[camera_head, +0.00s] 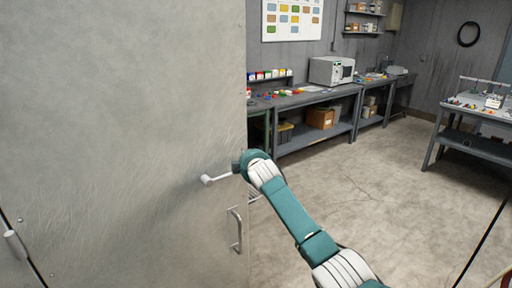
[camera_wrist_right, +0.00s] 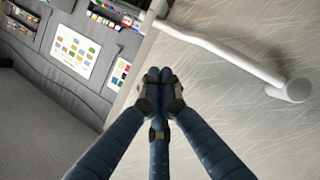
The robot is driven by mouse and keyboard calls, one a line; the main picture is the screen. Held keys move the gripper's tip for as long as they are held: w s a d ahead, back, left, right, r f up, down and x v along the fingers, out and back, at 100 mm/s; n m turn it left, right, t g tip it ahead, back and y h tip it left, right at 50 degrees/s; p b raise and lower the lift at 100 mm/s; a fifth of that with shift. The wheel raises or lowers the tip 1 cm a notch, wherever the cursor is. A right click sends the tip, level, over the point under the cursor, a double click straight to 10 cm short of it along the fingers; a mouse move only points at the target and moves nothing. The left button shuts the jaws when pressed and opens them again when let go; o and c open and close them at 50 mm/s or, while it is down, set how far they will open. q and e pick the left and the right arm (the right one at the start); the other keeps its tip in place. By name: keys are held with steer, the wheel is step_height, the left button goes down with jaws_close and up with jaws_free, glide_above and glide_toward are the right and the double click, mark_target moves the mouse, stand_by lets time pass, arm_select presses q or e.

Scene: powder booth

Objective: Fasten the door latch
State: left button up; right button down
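The large grey door (camera_head: 120,130) fills the left of the head view. Its pale latch lever (camera_head: 217,178) sticks out near the door's right edge, lying roughly sideways with a round knob at its left end. In the right wrist view the lever (camera_wrist_right: 230,52) slants across the upper right, ending in the knob. My right gripper (camera_wrist_right: 160,76) has its dark fingers drawn together, with nothing seen between them; the lever is to their right in that picture. In the head view my right wrist is beside the lever's right end and the fingers are mostly hidden. My left gripper is out of view.
A vertical pull handle (camera_head: 237,230) is on the door below the lever. A grey cylindrical fitting (camera_head: 14,243) is at the door's left side. Workbenches (camera_head: 312,98) stand along the back wall, and another table (camera_head: 480,114) is at right. The concrete floor (camera_head: 390,180) between is clear.

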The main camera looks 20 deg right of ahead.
steer(key=s+d+r+b, duration=0.2)
steer(key=s+d+r, duration=0.2)
steer(key=s, duration=0.4)
steer(key=shift+r+b, duration=0.2)
steer(key=shift+b, duration=0.2)
